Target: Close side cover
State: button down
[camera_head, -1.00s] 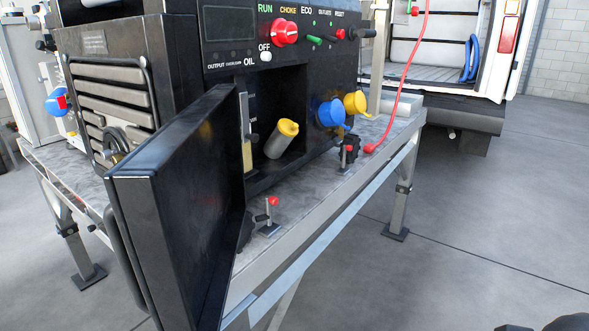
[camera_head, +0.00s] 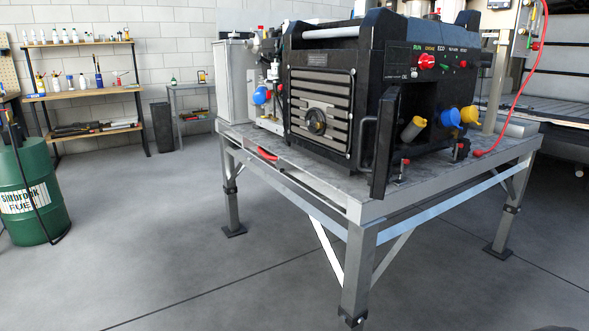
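The black side cover (camera_head: 384,143) stands open on the front right side of the black generator (camera_head: 330,58). It swings out toward me, with a dark handle (camera_head: 367,140) on its left side. Behind it the dark compartment shows a yellow-capped cylinder (camera_head: 412,130), tilted. A blue cap (camera_head: 450,117) and a yellow cap (camera_head: 469,114) sit on the generator to the right of the opening. My gripper is not in view.
The generator stands on a grey metal table (camera_head: 290,180) with angled braces. A red hose (camera_head: 521,95) hangs at the right. A green fuel drum (camera_head: 32,193) stands at the left, shelves (camera_head: 85,92) behind. The floor in front is clear.

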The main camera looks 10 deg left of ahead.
aim_at(385, 120)
jog(key=u, duration=1.25)
jog(key=i, duration=0.6)
jog(key=z, duration=0.85)
jog(key=i, duration=0.4)
jog(key=z, duration=0.35)
jog(key=k, duration=0.25)
jog(key=u, duration=0.1)
